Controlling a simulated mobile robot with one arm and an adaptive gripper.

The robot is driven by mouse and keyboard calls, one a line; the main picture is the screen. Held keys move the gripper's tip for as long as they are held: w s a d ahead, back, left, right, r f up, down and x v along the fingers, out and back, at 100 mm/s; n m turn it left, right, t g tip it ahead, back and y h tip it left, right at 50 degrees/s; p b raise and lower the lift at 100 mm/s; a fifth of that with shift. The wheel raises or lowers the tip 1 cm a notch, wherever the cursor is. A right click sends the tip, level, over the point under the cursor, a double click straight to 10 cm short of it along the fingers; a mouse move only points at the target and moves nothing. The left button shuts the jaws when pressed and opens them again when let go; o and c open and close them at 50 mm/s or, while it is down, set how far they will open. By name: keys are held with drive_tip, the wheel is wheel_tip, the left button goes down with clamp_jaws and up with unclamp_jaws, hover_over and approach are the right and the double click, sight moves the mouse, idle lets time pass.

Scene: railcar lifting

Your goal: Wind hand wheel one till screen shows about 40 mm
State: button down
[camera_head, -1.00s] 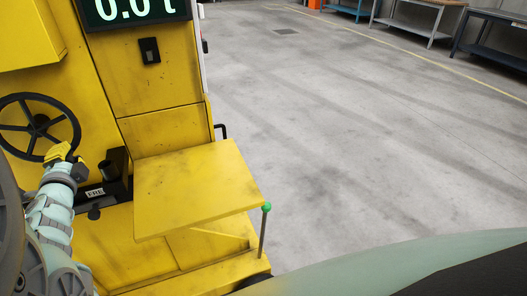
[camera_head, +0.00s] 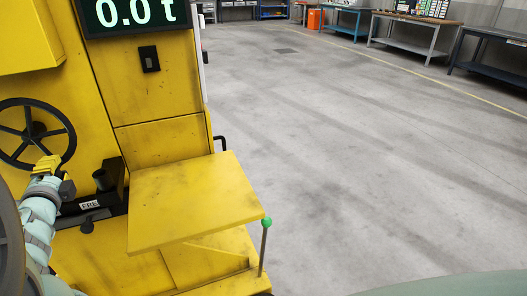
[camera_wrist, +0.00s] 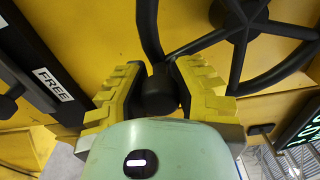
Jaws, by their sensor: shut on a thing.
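The black spoked hand wheel (camera_head: 37,129) is on the yellow machine at the left of the head view. In the wrist view its hub and spokes (camera_wrist: 240,32) are at upper right. My gripper (camera_head: 47,166) is at the wheel's lower rim. In the wrist view its yellow fingers (camera_wrist: 158,88) are closed on both sides of the wheel's round black handle knob (camera_wrist: 158,92). The screen (camera_head: 136,13) at the top reads "0.0 t"; its upper part is cut off and no mm figure shows. In the wrist view it is only a sliver at right.
A black lever unit with a FREE label (camera_head: 90,205) is right of my gripper, close below the wheel. A yellow shelf (camera_head: 190,198) juts out farther right, with a green-topped rod (camera_head: 265,223) at its corner. The grey floor at right is open; benches (camera_head: 415,35) stand far back.

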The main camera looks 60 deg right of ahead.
drive_tip(key=c, duration=0.7)
unclamp_jaws()
drive_tip(key=shift+d, duration=0.15)
drive_tip(key=shift+c, duration=0.2)
drive_tip(key=shift+s+a, duration=0.5)
drive_tip(key=shift+s, duration=0.05)
drive_tip(key=v, duration=1)
drive_tip(key=shift+s+a, duration=0.2)
drive_tip(key=shift+s, duration=0.1)
